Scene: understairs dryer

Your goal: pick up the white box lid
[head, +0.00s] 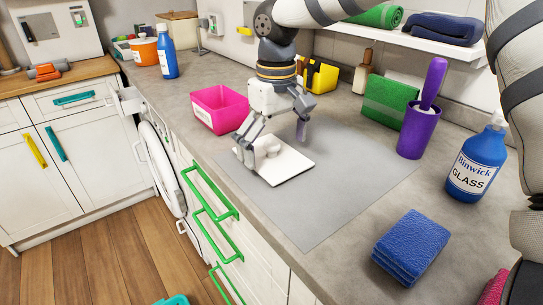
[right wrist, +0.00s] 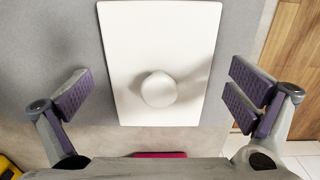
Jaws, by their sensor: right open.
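The white box lid (head: 288,168) lies flat on the grey mat, a thin rectangular plate with a round white knob. In the right wrist view the lid (right wrist: 135,50) fills the upper middle, and its knob (right wrist: 158,89) sits between the fingers. My right gripper (head: 273,138) is open above the lid, pointing down, one finger on each side of the knob. In the right wrist view the purple-padded fingers (right wrist: 160,92) are wide apart, with clear gaps to the lid's long edges. Part of the lid is hidden behind the gripper in the head view. My left gripper is not in view.
A pink bin (head: 219,108) stands close behind the gripper to the left. A yellow bin (head: 322,77), a green block (head: 388,101), a purple holder (head: 417,132) and a blue bottle (head: 477,165) line the back and right. The grey mat (head: 350,180) is bare right of the lid.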

